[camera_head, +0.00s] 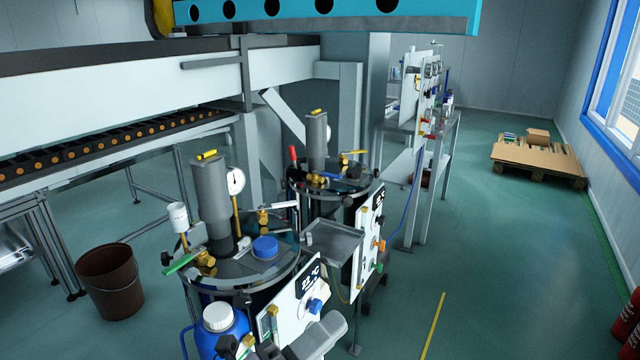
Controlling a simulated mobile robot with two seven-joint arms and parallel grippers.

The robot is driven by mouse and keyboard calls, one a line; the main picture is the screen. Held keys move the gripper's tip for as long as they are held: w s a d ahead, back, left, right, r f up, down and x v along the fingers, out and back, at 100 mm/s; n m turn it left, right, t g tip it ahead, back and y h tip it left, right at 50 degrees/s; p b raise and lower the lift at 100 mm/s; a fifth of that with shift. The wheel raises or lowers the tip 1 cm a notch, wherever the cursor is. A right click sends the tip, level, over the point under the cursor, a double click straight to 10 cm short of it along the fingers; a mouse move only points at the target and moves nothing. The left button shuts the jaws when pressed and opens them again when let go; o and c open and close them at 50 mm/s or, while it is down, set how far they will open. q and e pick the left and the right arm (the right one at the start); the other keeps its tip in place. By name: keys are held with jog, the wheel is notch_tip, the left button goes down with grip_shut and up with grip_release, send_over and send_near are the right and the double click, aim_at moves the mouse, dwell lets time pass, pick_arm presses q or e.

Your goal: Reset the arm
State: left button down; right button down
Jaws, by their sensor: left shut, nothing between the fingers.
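My left gripper (268,349) is at the bottom edge of the head view, low in front of the near tank's control panel (290,318). Its pale grey wrist shows beside it, and the frame edge cuts off part of it. The fingers are dark and small; they look shut with nothing held. The panel is white, with a small dark display (308,281) and a blue knob (315,306). I cannot tell whether the gripper touches the panel. My right gripper is not in view.
The near tank (240,268) carries a gauge (235,181) and valves. A second tank (335,180) stands behind it. A blue bottle (218,330) is close by at left. A brown bucket (110,280) stands further left. The floor at right is mostly clear, with a pallet (538,165) far back.

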pick_arm(q)
jog(key=a+f+n+t+y, duration=0.3)
jog(key=a+f+n+y, duration=0.9)
jog(key=f+n, duration=0.55)
jog(key=s+a+f+n+g+y, duration=0.4)
jog(key=s+a+f+n+g, duration=0.1)
jog(key=s+a+f+n, duration=0.4)
notch_tip(320, 180, down, 3)
jog(key=s+n, duration=0.1)
jog(key=s, duration=0.1)
jog(key=shift+s+n, duration=0.3)
jog(key=shift+n, duration=0.05)
